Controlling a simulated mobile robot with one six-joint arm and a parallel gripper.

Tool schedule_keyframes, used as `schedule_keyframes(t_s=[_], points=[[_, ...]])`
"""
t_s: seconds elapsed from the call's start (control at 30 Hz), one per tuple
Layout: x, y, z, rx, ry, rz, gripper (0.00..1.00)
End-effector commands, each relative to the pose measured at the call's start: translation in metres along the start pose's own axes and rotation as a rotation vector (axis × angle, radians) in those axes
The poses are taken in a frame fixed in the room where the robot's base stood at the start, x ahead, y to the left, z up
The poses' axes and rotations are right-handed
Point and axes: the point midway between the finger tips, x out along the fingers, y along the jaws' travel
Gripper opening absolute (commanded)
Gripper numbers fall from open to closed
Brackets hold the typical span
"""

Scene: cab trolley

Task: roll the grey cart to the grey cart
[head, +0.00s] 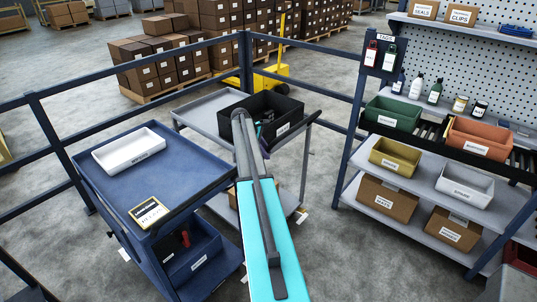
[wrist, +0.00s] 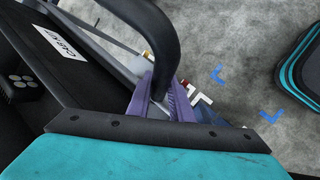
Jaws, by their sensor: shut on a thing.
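The grey cart (head: 212,108) stands in the middle of the head view, with a black crate (head: 285,104) on its top shelf. In the wrist view, the purple fingers of my gripper (wrist: 158,103) are shut on a dark curved bar (wrist: 155,35), which looks like the cart's handle. The labelled black crate is beside it at the left (wrist: 35,75). I cannot make out a second grey cart.
A blue cart (head: 190,150) with a white tray (head: 129,150) stands close at the left. Blue railing (head: 140,75) runs behind both carts. A shelf rack (head: 400,205) with bins stands at the right. Bare floor (head: 335,130) lies between the cart and rack. Blue floor marks (wrist: 271,117) show below.

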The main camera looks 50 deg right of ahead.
Motion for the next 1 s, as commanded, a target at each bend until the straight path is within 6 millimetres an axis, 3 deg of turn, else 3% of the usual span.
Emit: schedule_keyframes(t_s=[0.2, 0.23, 0.37, 0.77, 1.0], points=[[0.0, -0.001, 0.001, 0.0, -0.001, -0.003, 0.0], [0.0, -0.001, 0.001, 0.0, -0.001, -0.003, 0.21], [0.0, -0.001, 0.001, 0.001, -0.002, -0.003, 0.41], [-0.002, -0.001, 0.001, 0.002, -0.001, -0.002, 0.41], [-0.018, -0.001, 0.0, 0.002, -0.001, -0.001, 0.41]])
